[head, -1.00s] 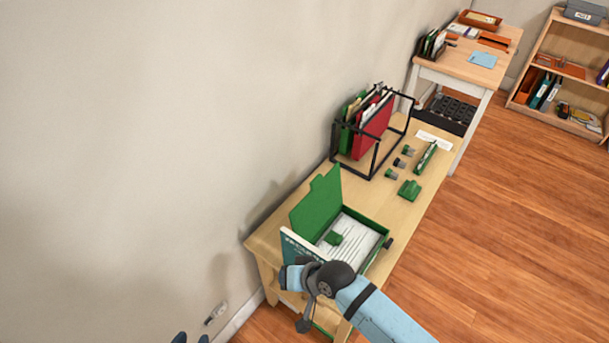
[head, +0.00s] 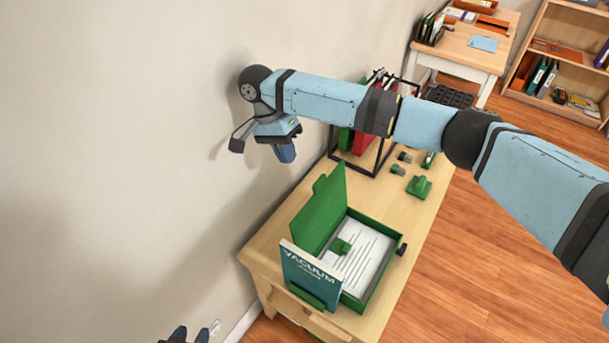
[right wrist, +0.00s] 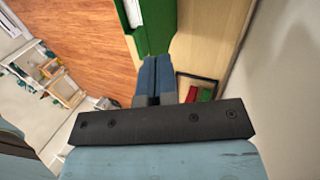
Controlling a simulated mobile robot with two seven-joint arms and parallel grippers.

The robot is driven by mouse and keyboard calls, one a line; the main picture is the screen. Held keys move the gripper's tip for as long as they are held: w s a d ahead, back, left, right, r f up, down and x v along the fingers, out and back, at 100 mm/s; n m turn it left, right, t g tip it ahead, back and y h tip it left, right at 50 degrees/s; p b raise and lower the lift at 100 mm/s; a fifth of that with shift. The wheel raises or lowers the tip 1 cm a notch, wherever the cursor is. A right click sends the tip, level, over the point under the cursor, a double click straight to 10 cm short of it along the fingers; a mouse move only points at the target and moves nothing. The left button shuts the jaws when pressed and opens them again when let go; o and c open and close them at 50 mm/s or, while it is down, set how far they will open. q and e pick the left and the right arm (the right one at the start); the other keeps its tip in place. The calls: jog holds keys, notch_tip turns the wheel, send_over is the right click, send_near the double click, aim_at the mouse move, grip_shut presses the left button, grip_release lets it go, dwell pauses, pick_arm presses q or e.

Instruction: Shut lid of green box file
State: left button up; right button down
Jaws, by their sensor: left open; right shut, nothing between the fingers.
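The green box file (head: 382,275) stands open on the wooden table, with papers and a small green piece (head: 341,246) inside. Its green lid (head: 320,212) stands up on the wall side. My right gripper (head: 286,154) is shut and empty, high on the wall side of the lid and apart from it in the head view. In the right wrist view its blue fingers (right wrist: 158,72) are together, with part of the green box file (right wrist: 155,28) beyond them. My left gripper (head: 190,335) is open at the bottom edge of the head view, mostly cut off.
A teal book (head: 308,276) marked VACUUM stands upright against the near side of the box. A black wire rack (head: 375,172) with folders is behind, partly hidden by my right arm. Small green items (head: 419,187) lie on the table (head: 395,220) beyond the box.

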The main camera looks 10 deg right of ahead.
jog(key=s+d+f+b, duration=0.2)
jog(key=d+f, duration=0.2)
jog(key=f, duration=0.3)
jog(key=shift+m+h, duration=0.3)
jog(key=shift+m, duration=0.1)
jog(key=shift+d+f, duration=0.1)
